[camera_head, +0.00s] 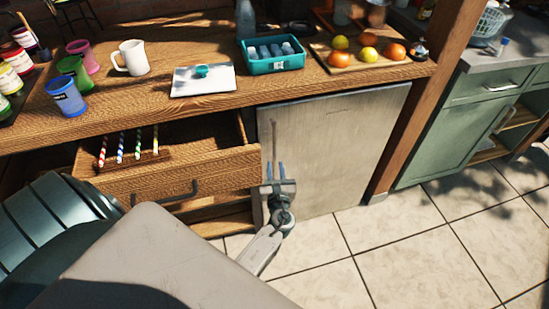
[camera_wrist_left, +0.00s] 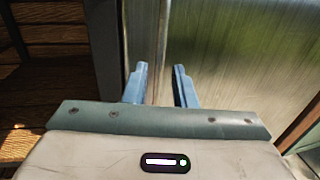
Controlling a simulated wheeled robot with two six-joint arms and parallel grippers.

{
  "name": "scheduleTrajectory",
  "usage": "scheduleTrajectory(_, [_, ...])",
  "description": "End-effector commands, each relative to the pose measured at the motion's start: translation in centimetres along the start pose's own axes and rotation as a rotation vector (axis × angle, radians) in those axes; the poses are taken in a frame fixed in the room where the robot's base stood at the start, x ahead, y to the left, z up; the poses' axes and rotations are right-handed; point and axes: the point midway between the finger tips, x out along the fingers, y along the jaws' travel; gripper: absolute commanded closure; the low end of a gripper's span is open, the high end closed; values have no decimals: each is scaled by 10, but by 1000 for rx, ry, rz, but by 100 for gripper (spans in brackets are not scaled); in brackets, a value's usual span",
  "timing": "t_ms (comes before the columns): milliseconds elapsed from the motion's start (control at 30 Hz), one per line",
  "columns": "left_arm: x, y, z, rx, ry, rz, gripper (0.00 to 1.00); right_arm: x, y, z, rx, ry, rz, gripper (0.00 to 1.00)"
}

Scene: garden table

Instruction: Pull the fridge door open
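The fridge door (camera_head: 335,150) is a brushed-metal panel under the wooden table, and it looks closed. A thin upright handle (camera_head: 274,140) shows near its left edge. My left gripper (camera_head: 275,172) is in front of this edge, near the handle's lower part. In the left wrist view its two blue fingers (camera_wrist_left: 160,84) are apart, with a narrow upright metal strip (camera_wrist_left: 163,40) seen between them. The door face (camera_wrist_left: 230,55) fills the right of that view. I cannot tell whether the fingers touch the handle. My right gripper is not in view.
An open drawer (camera_head: 185,170) holding striped candles (camera_head: 130,147) juts out left of the fridge. A wooden post (camera_head: 410,110) and green cabinet (camera_head: 450,140) stand to the right. The tiled floor (camera_head: 400,250) before the door is clear. Cups, fruit and a teal crate (camera_head: 272,56) are on the table.

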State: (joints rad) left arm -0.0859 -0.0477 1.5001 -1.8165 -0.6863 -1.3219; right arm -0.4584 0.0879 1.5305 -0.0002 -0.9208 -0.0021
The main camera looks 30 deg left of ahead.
Motion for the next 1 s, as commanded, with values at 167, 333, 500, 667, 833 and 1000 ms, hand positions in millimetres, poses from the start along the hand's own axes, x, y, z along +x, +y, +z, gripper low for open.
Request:
scheduleTrajectory(167, [29,0,1,-1,0,0,76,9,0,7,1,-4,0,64])
scheduleTrajectory(333, [42,0,0,-1,2,0,76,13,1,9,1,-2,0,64])
scheduleTrajectory(500, [44,0,-1,-2,3,0,76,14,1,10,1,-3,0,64])
scheduleTrajectory(667, [44,0,-1,-3,3,0,80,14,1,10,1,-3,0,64])
scheduleTrajectory(833, [44,0,-1,-3,2,0,100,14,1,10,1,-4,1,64])
scheduleTrajectory(1000, [44,0,-1,-3,3,1,100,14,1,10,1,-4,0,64])
